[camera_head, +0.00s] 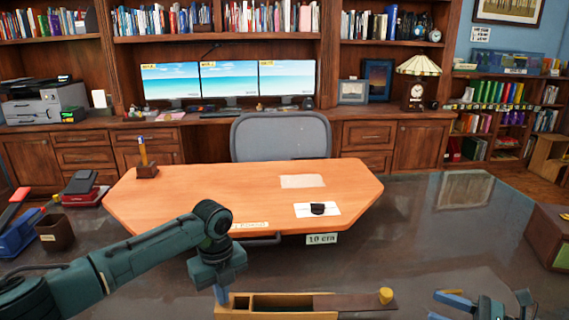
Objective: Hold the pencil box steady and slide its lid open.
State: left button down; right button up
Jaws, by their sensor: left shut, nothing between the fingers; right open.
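The wooden pencil box (270,314) lies at the bottom edge of the head view, partly cut off. Its left part is uncovered and shows a small and a longer dark compartment. The brown lid (345,302) extends to the right, with a yellow knob (386,295) near its right end. My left gripper (221,296) is shut and empty, pointing down at the left end of the box; I cannot tell whether it touches. My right gripper (484,302) is open, apart from the lid and to the right of the knob. Its lower part is cut off.
An orange wooden board (220,185) with a pencil holder (147,170) and a black item on white paper (317,209) lies beyond. The desk's right-middle is clear.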

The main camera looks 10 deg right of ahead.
pick_arm(q)
jog(key=shift+r+p, duration=2.4)
jog(key=shift+r, duration=0.25)
